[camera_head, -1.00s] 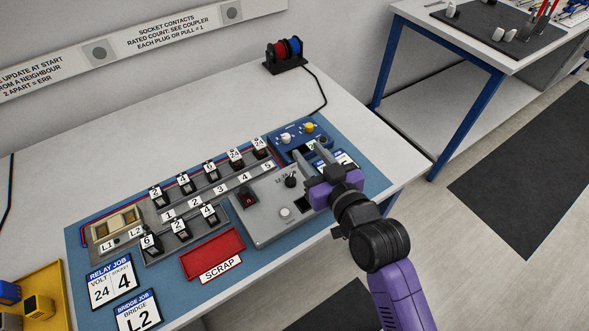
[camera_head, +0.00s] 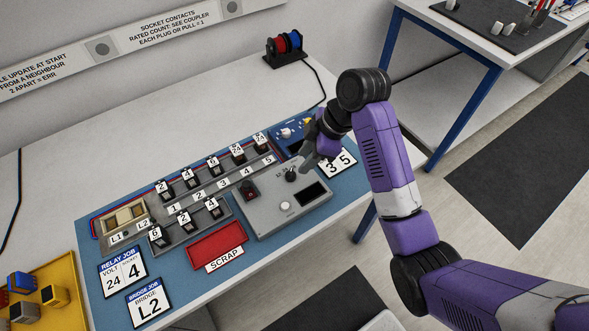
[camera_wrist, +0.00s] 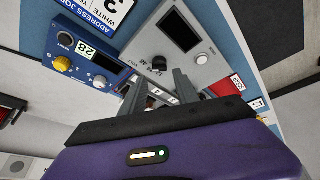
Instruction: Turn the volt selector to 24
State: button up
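The volt selector is a black knob (camera_head: 291,175) on the upper part of the grey control box (camera_head: 262,212). In the wrist view the knob (camera_wrist: 159,63) shows just beyond the fingertips, next to small printed scale marks that are too small to read surely. My gripper (camera_head: 308,162) is close to the knob, on its upper right in the head view. In the wrist view its two fingers (camera_wrist: 160,84) stand apart with nothing between them. The knob's pointer direction is not clear. The relay job card (camera_head: 122,272) reads volt 24, socket 4.
Numbered relays (camera_head: 214,168) and a red scrap tray (camera_head: 218,244) lie left.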

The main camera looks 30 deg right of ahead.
aim_at(292, 174)
jog(key=x, duration=0.7)
jog(key=shift+w+f+p, duration=0.15)
jog(key=shift+f+p, duration=0.1)
jog(key=shift+p, duration=0.05)
jog(key=shift+a, duration=0.1)
jog(key=shift+c, duration=0.3)
grip_shut()
